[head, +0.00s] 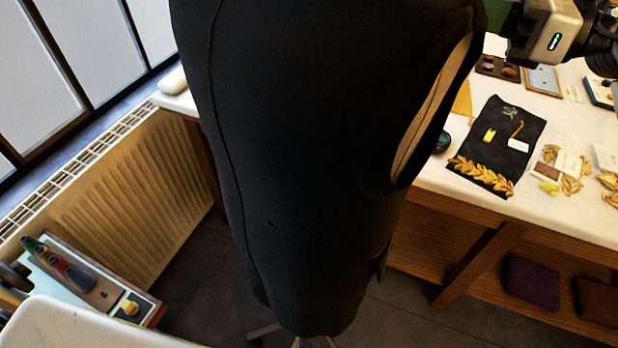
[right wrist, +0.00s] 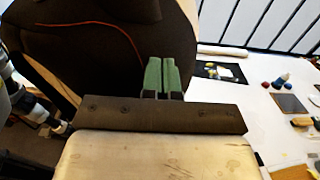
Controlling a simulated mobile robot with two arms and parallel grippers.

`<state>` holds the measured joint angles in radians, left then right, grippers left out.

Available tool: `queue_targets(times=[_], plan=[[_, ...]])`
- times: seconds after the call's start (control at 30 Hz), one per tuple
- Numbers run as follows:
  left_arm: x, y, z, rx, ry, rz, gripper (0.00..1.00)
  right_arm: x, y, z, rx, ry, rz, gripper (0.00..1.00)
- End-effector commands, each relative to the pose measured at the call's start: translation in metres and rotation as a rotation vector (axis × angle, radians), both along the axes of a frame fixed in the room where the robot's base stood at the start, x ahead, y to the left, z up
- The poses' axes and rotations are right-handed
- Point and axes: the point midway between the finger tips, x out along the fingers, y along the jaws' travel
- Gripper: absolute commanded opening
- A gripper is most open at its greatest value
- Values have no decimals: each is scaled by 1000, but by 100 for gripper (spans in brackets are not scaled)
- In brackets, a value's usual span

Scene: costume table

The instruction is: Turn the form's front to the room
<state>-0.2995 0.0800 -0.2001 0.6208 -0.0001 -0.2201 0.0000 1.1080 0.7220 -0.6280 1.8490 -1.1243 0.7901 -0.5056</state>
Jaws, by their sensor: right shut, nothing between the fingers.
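The dress form (head: 310,150) fills the middle of the head view as a large dark torso on a stand whose legs show at the bottom. A seam runs down its left side, and an arm opening with a tan inside edge faces right. Its top is cut off. In the right wrist view the form (right wrist: 80,60) is a dark bulk with an orange-red line. My right gripper (right wrist: 160,77) has green fingers shut together with nothing between them, close in front of the form. Contact cannot be told. In the head view its body shows at the upper right.
A white table (head: 560,210) at right holds a black cloth (head: 497,140) with gold leaf trim and small items. A radiator (head: 150,190) stands under the window at left. A box with coloured pieces (head: 85,280) is at lower left. Dark floor shows around the stand.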

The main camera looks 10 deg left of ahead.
Motion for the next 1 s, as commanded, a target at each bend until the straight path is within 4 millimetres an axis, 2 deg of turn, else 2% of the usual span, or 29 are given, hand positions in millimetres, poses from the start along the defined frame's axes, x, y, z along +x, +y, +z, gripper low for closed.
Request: queue_targets(times=[0.57,0.7,0.87,1.0], plan=[[-1,0,2,0,1,0,43,-2,0,1,-2,-1,-11,0],[-1,0,11,0,1,0,43,-21,4,3,-6,-4,-80,0],[0,0,37,0,1,0,43,-43,9,6,-6,-2,-165,0],[-1,0,51,0,2,0,43,-49,11,3,-9,4,-216,0]])
